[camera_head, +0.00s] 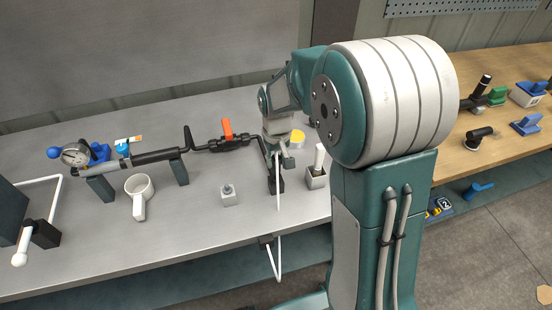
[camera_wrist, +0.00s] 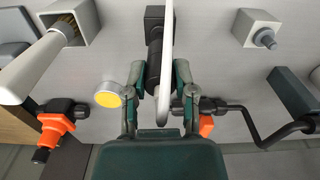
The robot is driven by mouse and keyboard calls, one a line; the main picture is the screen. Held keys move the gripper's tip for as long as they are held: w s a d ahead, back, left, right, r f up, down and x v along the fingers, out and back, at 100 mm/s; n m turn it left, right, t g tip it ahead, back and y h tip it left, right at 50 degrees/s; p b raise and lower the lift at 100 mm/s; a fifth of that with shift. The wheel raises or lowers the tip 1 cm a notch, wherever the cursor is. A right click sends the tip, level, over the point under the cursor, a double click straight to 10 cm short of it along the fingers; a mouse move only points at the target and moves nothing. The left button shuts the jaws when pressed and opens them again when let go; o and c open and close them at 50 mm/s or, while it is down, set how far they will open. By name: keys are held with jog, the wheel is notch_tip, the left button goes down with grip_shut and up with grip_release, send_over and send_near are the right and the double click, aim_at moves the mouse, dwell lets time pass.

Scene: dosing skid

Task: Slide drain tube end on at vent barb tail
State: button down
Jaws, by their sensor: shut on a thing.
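The white drain tube (camera_head: 278,195) runs from my gripper (camera_head: 278,160) toward the table's front edge, where a white loop hangs below. In the wrist view the tube (camera_wrist: 166,45) passes between the fingertips of my gripper (camera_wrist: 160,92), which is shut on it. A black cylinder (camera_wrist: 154,55) on a black block (camera_wrist: 154,16) lies beside and partly behind the tube. I cannot tell whether they touch. I cannot clearly identify the vent barb tail; a black pipe (camera_head: 195,144) ends near the orange-handled valve (camera_head: 227,130).
A white cup with a yellow disc (camera_wrist: 108,96) stands close to the left finger in the wrist view.

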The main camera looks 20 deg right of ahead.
aim_at(276, 167)
jog(key=shift+f, duration=1.55)
jog(key=shift+c, duration=1.8)
grip_release()
notch_tip(276, 167, up, 12)
jog(key=shift+f, duration=0.1)
jog(key=s+r+t, duration=0.2)
jog(key=s+r, duration=0.2)
jog(key=s, duration=0.6)
jog(key=s+r+t, duration=0.3)
jog(key=s, duration=0.7)
jog(key=shift+s+r+m+t, duration=0.3)
jog(key=shift+s+r, duration=0.05)
jog(key=shift+r, duration=0.05)
